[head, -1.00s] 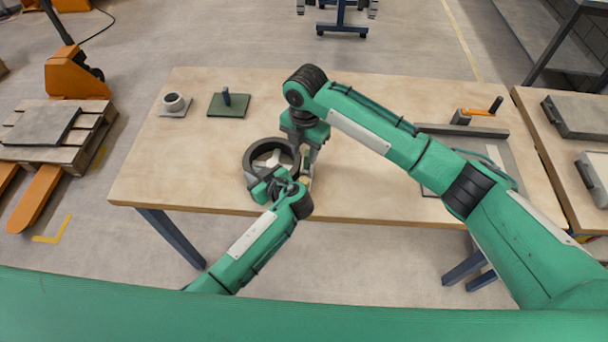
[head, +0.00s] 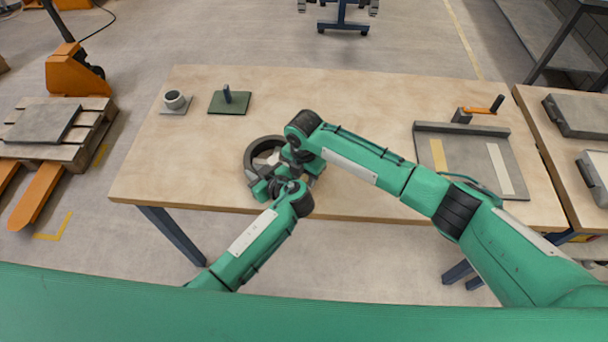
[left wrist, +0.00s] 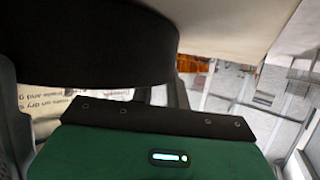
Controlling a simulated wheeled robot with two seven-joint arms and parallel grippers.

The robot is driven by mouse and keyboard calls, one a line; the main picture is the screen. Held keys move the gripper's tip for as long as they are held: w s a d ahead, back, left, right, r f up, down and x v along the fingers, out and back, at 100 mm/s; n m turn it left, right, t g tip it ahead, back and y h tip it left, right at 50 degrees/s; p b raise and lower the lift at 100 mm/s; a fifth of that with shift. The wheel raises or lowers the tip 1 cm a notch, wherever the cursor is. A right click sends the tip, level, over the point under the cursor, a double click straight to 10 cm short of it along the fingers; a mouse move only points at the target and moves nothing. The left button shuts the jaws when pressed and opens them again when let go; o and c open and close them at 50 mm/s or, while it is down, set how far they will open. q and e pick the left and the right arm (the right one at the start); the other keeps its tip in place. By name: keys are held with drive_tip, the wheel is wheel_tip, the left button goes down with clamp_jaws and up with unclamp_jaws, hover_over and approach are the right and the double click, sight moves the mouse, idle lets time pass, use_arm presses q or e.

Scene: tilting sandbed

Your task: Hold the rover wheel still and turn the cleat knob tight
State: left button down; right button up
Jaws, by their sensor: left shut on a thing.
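The rover wheel (head: 249,155) is a dark ring with a pale hub near the table's front edge. My left gripper (head: 264,184) is shut on the wheel's near side. In the left wrist view the dark curved wheel rim (left wrist: 90,45) fills the upper left. My right gripper (head: 297,168) is beside the wheel's right side, close to my left gripper. Its fingers are mostly hidden by its own wrist, so I cannot tell whether they are open. I cannot make out the cleat knob; the arms cover that area.
The wooden table (head: 380,100) is clear in the middle and at the back. A green plate with a post (head: 230,102) and a small grey cup-like fixture (head: 175,101) stand at back left. A grey tray (head: 465,130) with an orange-handled crank (head: 485,109) is at the right.

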drive_tip(key=c, duration=0.7)
drive_tip(key=shift+m, duration=2.9)
drive_tip(key=o, duration=0.7)
drive_tip(key=shift+r, duration=0.1)
